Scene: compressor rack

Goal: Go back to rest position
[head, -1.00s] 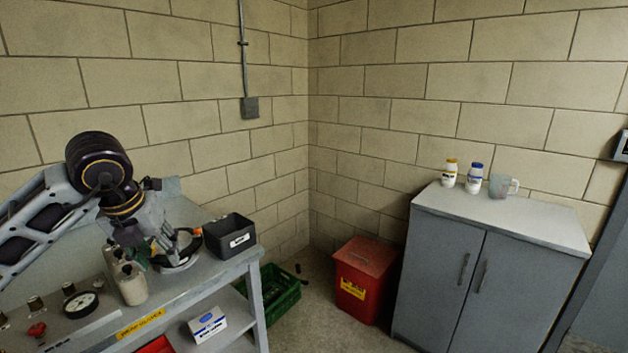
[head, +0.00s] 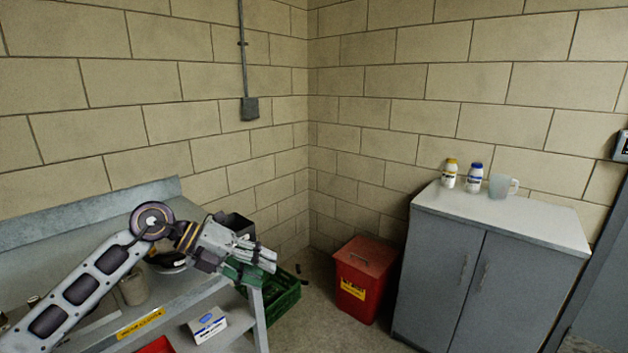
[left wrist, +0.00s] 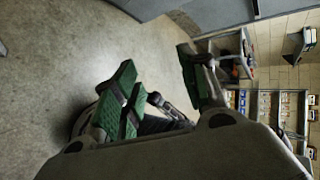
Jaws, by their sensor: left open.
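My left gripper (head: 258,264) is stretched out to the right over the right end of the grey workbench (head: 82,222) in the head view. It is open and holds nothing. In the left wrist view its two fingers with green pads stand apart, with a gap between them (left wrist: 157,80) and bare floor behind. My right gripper cannot be made out in either view.
A black bin (head: 236,226) and a round dish (head: 170,264) are partly hidden behind my left arm. A green crate (head: 284,296), a red bin (head: 366,278) and a grey cabinet (head: 480,285) with bottles stand to the right.

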